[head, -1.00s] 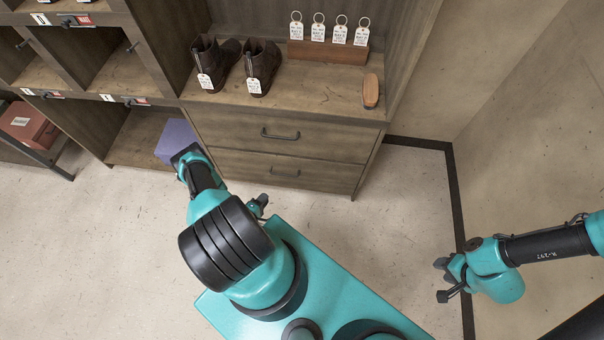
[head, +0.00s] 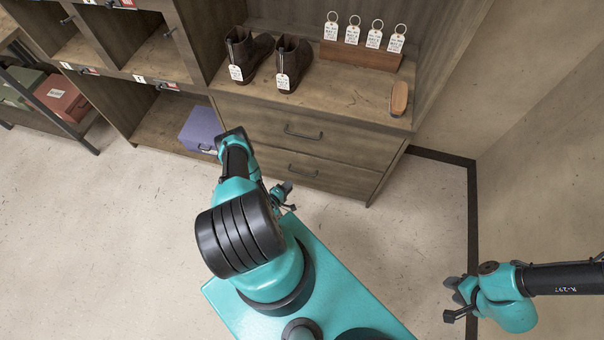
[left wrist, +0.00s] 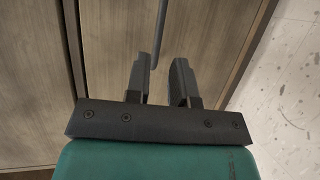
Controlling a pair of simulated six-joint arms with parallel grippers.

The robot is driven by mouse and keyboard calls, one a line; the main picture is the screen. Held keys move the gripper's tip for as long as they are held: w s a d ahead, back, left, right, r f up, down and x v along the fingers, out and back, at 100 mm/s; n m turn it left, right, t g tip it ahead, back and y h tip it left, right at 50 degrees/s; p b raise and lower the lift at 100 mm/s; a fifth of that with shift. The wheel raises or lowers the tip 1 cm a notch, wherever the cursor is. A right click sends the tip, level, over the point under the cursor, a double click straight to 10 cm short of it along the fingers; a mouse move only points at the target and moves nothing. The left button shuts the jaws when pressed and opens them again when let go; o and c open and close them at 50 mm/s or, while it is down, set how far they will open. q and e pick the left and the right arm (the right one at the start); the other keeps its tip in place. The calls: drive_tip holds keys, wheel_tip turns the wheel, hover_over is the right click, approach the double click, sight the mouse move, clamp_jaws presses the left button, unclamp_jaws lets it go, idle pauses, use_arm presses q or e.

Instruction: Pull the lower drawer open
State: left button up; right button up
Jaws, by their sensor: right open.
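The lower drawer (head: 335,179) is the bottom wooden front of the cabinet and looks shut. Its dark bar handle (head: 303,172) also shows in the left wrist view (left wrist: 160,30). My left gripper (head: 286,190) is just in front of this drawer, close to the handle. In the left wrist view its two fingers (left wrist: 158,75) are apart, with the handle's end in line with the gap between them. I cannot tell whether they touch it. My right gripper (head: 450,300) is open and empty over the floor at the right, far from the drawer.
The upper drawer (head: 340,138) is shut above. Brown boots (head: 292,65), tags on a wooden block (head: 360,55) and a brush (head: 399,98) are on the cabinet top. A purple box (head: 200,128) is in the left cubby. The floor in front is clear.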

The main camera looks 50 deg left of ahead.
sight(302, 173)
use_arm(q)
drive_tip(key=x, duration=1)
drive_tip(key=shift+w, duration=0.35)
drive_tip(key=shift+c, duration=0.4)
clamp_jaws()
